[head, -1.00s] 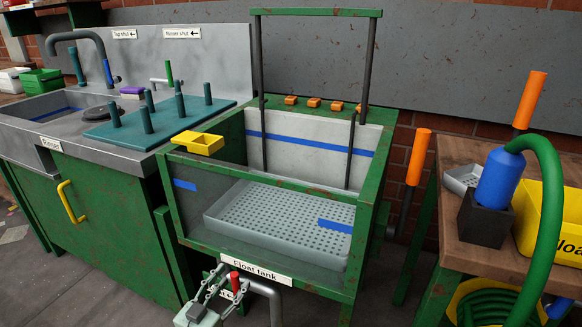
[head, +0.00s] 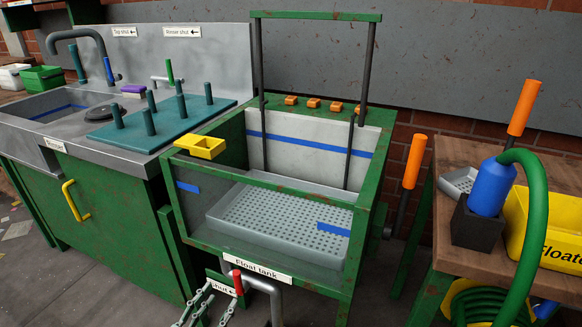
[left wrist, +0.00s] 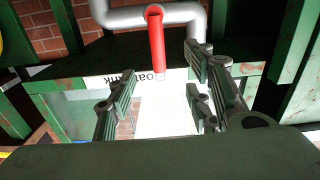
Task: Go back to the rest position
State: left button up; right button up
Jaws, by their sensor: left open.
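My left gripper (head: 205,303) shows at the bottom edge of the head view, in front of the float tank's lower front. It is open and empty. In the left wrist view its two fingers (left wrist: 160,105) stand apart, with the red valve handle (left wrist: 156,40) on its grey pipe beyond them, not between the pads as far as I can tell. The red handle (head: 237,282) also shows in the head view, just right of the gripper. The float tank (head: 275,190) is a green frame with a perforated grey tray (head: 285,222) inside. My right gripper is not in view.
At left is the rinser sink (head: 60,110) with a teal peg board (head: 150,125). At right a wooden table (head: 455,150) holds a blue bottle (head: 490,187) in a dark block, a green hose (head: 540,220) and a yellow bin (head: 550,240). Grey floor lies in front.

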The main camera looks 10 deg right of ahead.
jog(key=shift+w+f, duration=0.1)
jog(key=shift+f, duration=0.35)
